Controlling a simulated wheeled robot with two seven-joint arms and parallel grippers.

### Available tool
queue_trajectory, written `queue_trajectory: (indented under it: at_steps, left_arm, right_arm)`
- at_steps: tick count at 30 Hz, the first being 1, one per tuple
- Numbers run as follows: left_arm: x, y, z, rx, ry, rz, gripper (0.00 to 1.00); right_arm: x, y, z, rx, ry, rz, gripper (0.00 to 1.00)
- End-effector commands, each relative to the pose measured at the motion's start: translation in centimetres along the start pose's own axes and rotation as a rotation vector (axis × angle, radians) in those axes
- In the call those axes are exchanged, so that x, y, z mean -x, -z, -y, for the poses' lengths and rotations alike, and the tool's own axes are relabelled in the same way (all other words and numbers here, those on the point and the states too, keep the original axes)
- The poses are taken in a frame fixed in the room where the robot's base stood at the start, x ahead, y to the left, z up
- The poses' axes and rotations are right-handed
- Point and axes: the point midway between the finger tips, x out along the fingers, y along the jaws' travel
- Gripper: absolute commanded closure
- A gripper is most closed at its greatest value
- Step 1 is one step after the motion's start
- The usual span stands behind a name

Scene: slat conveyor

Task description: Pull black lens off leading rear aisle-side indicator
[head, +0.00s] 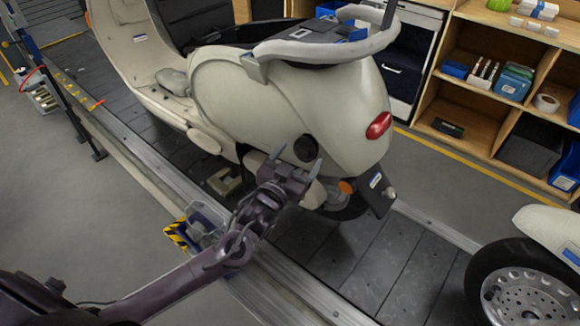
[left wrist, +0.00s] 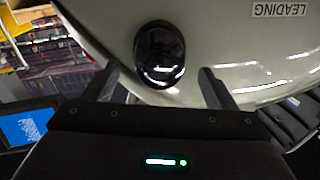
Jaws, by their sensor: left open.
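The leading scooter (head: 280,100) is cream and stands on the slat conveyor; a label reading LEADING shows on its panel in the left wrist view. The black lens (head: 305,149) is a round dark dome on its rear side panel. In the left wrist view the lens (left wrist: 159,55) sits on the cream panel, ahead of and between my spread fingers. My left gripper (head: 296,160) is open and empty, its fingertips close to the panel by the lens. I cannot tell whether a finger touches the panel. My right gripper is not in view.
A red tail light (head: 379,125) and an orange indicator (head: 346,187) are on the scooter's rear. A clear bin (head: 206,219) is at the conveyor edge beside my left arm. A second scooter (head: 540,262) stands at right. Wooden shelves (head: 480,125) line the back.

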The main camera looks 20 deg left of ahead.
Motion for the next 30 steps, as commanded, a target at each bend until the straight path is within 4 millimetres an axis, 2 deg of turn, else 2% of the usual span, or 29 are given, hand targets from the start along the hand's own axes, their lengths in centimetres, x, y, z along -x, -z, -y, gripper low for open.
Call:
queue_trajectory:
  at_steps: [5, 14, 24, 25, 29, 30]
  left_arm:
    - [-1.33, 0.06, -0.03, 0.000, -0.001, 0.000, 0.21]
    - [-1.47, -0.03, -0.04, 0.000, -0.001, 0.001, 0.22]
    - [-1.45, -0.02, -0.04, 0.000, -0.001, 0.000, 0.66]
    - [-1.45, -0.02, -0.03, 0.000, -0.001, 0.001, 0.48]
    - [-1.45, -0.03, -0.03, 0.000, -0.001, 0.001, 0.65]
    - [-1.45, -0.02, -0.04, 0.000, -0.001, 0.001, 0.67]
  right_arm:
    - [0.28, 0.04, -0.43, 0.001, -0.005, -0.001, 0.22]
    - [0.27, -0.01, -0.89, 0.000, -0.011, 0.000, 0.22]
    - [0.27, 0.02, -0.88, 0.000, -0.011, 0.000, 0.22]
    - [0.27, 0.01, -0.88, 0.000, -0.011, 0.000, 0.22]
    - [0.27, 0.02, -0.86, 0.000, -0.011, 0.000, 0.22]
    - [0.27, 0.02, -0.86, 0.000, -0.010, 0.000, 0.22]
